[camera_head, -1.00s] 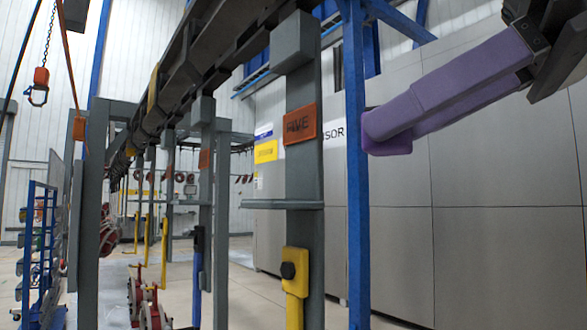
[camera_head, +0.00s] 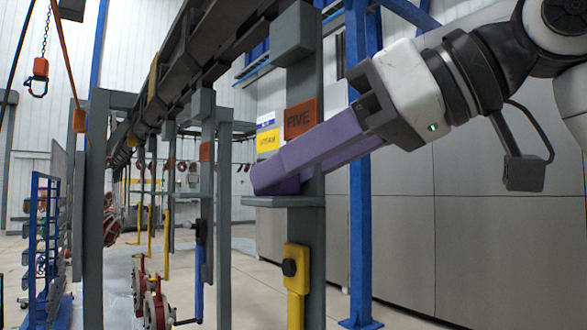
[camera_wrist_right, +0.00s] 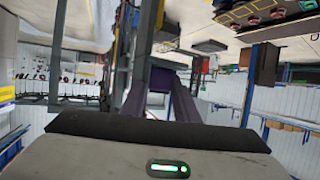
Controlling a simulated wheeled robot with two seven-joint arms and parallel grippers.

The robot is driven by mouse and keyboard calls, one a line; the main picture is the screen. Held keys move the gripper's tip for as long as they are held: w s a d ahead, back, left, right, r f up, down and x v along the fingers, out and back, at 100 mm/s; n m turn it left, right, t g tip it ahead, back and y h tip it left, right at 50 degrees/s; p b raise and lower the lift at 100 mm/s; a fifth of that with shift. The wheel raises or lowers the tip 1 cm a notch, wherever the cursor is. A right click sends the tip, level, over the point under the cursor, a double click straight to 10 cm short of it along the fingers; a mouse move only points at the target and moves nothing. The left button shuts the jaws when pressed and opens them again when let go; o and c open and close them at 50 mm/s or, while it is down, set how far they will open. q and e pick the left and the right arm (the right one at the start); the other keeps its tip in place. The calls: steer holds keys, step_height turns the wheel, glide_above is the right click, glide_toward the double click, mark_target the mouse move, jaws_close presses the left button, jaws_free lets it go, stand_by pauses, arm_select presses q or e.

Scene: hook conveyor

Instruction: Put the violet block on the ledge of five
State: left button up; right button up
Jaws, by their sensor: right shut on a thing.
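The violet block (camera_head: 272,184) is held at the tips of my right gripper (camera_head: 290,170), whose long fingers are also violet. The grey ledge (camera_head: 284,202) juts from a grey post under the orange FIVE sign (camera_head: 301,119). The block is at the ledge's left part, at or just above its top; I cannot tell whether they touch. In the right wrist view the block (camera_wrist_right: 163,80) shows between the far ends of the violet fingers, against the grey post. My left gripper is not in view.
A blue column (camera_head: 361,230) stands just right of the post. An overhead conveyor rail (camera_head: 190,65) runs back to the left, with red parts (camera_head: 150,300) hanging under it.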

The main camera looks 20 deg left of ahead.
steer(key=shift+s+r, duration=0.1)
steer(key=o, duration=1.1)
steer(key=shift+c, duration=0.2)
steer(key=shift+d+r, duration=0.1)
steer(key=shift+d, duration=0.1)
steer(key=v, duration=1.1)
steer(key=shift+d+r, duration=0.2)
